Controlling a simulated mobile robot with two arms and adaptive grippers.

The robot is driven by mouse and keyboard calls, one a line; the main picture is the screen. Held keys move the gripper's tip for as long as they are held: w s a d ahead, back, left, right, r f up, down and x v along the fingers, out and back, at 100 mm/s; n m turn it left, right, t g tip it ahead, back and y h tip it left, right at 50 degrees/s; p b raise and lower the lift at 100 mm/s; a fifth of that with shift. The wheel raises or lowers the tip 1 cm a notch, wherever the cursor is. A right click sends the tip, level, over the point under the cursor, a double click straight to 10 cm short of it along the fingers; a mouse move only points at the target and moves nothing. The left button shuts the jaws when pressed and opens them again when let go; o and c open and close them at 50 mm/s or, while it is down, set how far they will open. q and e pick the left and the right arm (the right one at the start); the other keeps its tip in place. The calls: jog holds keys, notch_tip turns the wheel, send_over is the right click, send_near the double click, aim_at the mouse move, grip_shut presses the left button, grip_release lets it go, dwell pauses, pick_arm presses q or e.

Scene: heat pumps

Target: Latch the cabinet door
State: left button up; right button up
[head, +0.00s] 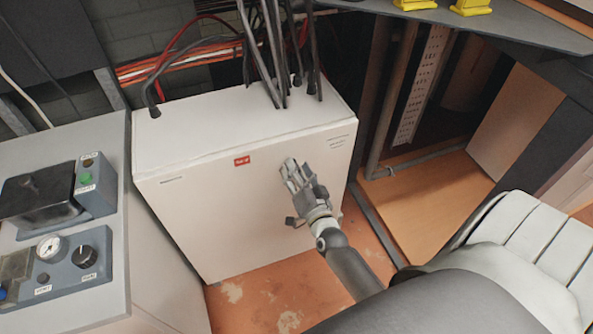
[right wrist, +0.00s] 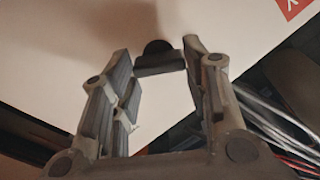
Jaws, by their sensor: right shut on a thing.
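The white cabinet (head: 260,118) stands on the floor with its door (head: 215,215) facing me. The door looks flush with the body; I see no clear gap at its top edge. My right gripper (head: 290,169) is at the upper right part of the door. In the right wrist view, a small black latch (right wrist: 158,60) sits on the white door between the fingertips of my right gripper (right wrist: 160,58), which are shut on it. The head view hides the latch behind the gripper. My left gripper is in neither view.
A grey bench (head: 110,240) with a control box (head: 68,262), gauge and knobs stands at the left. Dark cables (head: 268,50) rise from the cabinet top. A dark shelf (head: 480,22) with yellow items overhangs at the upper right. Reddish floor shows below.

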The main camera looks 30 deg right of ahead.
jog(key=shift+d+f+m+b, duration=0.1)
jog(key=shift+m+b, duration=0.25)
jog(key=shift+m, duration=2.2)
jog(key=shift+f+m+b, duration=0.1)
jog(key=shift+m+b, duration=0.2)
jog(key=shift+m, duration=2.25)
jog(key=o, duration=1)
jog(key=v, duration=1.2)
